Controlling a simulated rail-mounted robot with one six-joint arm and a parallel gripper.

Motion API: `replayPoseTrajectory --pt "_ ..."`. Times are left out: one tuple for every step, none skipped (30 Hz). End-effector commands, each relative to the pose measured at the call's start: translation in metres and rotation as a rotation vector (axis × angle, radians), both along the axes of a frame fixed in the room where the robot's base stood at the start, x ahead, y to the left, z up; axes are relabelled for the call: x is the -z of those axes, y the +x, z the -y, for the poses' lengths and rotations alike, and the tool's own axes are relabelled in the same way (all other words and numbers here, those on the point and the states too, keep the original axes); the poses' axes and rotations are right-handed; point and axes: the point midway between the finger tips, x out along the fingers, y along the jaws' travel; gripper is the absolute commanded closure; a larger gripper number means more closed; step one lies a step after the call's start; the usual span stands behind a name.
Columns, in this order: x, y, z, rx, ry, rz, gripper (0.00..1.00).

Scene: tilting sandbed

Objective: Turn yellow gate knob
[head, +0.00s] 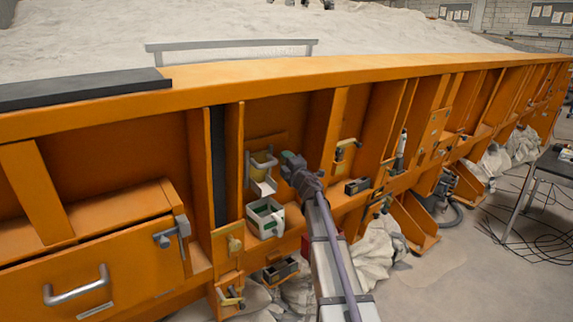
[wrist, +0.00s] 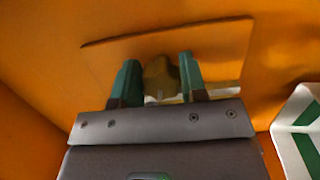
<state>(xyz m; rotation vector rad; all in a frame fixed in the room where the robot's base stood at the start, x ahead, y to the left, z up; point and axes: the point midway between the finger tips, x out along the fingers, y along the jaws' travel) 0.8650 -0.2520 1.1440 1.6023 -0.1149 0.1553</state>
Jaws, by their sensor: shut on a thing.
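In the wrist view the yellow gate knob (wrist: 160,76) is a dull yellow, faceted piece in front of an orange plate (wrist: 225,65). The two teal fingers of my gripper (wrist: 158,88) stand on either side of it and are shut on it. Its lower part is hidden behind the gripper body. In the head view my gripper (head: 286,157) reaches into an orange bay, just right of a yellow piece (head: 264,158) in a pale grey bracket (head: 262,184). I cannot tell from the head view how far the knob is turned.
A white container with green stripes (head: 266,217) sits just below my gripper; it also shows at the right of the wrist view (wrist: 300,132). Orange upright ribs (head: 325,130) flank the bay. A drawer with a metal handle (head: 76,288) is at lower left.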

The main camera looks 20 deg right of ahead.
Motion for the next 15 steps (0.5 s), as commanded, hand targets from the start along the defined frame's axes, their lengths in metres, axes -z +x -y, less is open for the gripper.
replayPoseTrajectory --pt "0.0017 -0.0004 -0.0002 0.007 -0.038 0.008 0.85" --pt "0.0016 -0.0004 -0.0002 0.012 -0.067 0.014 0.85" --pt "0.0013 -0.0005 -0.0002 0.018 -0.102 0.021 0.85" --pt "0.0012 -0.0005 -0.0003 0.023 -0.13 0.027 0.85" --pt "0.0011 -0.0004 -0.0003 0.028 -0.158 0.034 0.85" --pt "0.0008 -0.0006 -0.0004 0.034 -0.194 0.041 0.85" --pt "0.0008 -0.0005 -0.0004 0.039 -0.223 0.047 0.85" --pt "0.0006 -0.0005 -0.0004 0.044 -0.25 0.053 0.85" --pt "0.0004 -0.0005 -0.0003 0.051 -0.285 0.06 0.85" --pt "0.0003 -0.0005 -0.0003 0.057 -0.314 0.065 0.85" --pt "0.0002 -0.0006 -0.0003 0.062 -0.341 0.071 0.85" --pt "-0.0001 -0.0005 -0.0004 0.067 -0.377 0.08 0.85" --pt "-0.0002 -0.0006 -0.0005 0.072 -0.405 0.085 0.85" --pt "-0.0004 -0.0006 -0.0005 0.077 -0.432 0.091 0.85" --pt "-0.0005 -0.0006 -0.0006 0.084 -0.47 0.099 0.85"
